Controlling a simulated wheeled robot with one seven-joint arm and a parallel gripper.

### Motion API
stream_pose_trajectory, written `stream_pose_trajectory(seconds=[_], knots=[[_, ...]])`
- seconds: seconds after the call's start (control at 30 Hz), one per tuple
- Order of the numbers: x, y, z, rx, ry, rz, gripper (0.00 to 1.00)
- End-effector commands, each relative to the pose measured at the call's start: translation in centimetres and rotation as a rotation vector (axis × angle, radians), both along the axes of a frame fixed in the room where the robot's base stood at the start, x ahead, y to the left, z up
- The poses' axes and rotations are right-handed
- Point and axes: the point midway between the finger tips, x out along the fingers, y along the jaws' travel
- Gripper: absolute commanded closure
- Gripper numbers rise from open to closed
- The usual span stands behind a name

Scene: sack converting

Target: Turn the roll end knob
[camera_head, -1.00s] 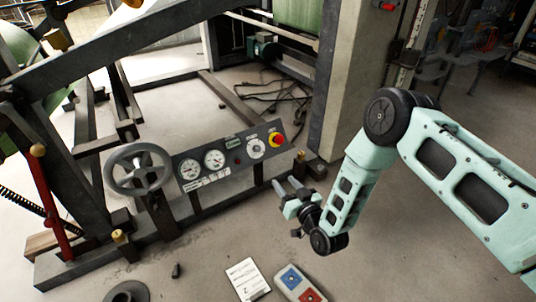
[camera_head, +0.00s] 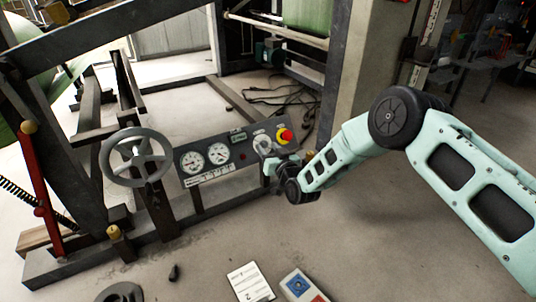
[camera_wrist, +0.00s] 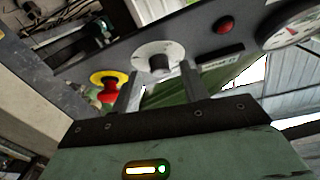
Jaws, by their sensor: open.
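In the head view the same dial (camera_head: 261,140) sits at the panel's right part, beside the red stop button, partly covered by my gripper. My gripper (camera_wrist: 160,72) is open, its two fingers pointing at the panel. In the wrist view the knob appears between the fingertips, one on each side. I cannot tell whether the fingers touch it. In the head view my gripper (camera_head: 267,160) is right in front of the dial.
A red mushroom button (camera_wrist: 109,87) on a yellow base is close beside one finger. A red lamp (camera_wrist: 223,25) and gauges (camera_head: 218,154) share the panel. A grey handwheel (camera_head: 137,157) stands left. A concrete pillar (camera_head: 368,60) rises behind my arm.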

Motion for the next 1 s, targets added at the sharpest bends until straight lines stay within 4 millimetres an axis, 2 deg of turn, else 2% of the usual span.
stream_pose_trajectory(seconds=[0.37, 0.4, 0.53, 0.57, 1.0], knots=[[0.66, 0.39, 0.1, 0.001, 0.0, 0.0, 0.56], [0.66, 0.38, 0.1, 0.001, 0.0, 0.0, 0.59], [0.65, 0.37, 0.09, 0.001, 0.0, 0.0, 0.95], [0.65, 0.37, 0.09, 0.001, 0.0, 0.0, 1.0], [0.54, 0.51, 0.27, 0.053, 0.035, -0.042, 1.0]])
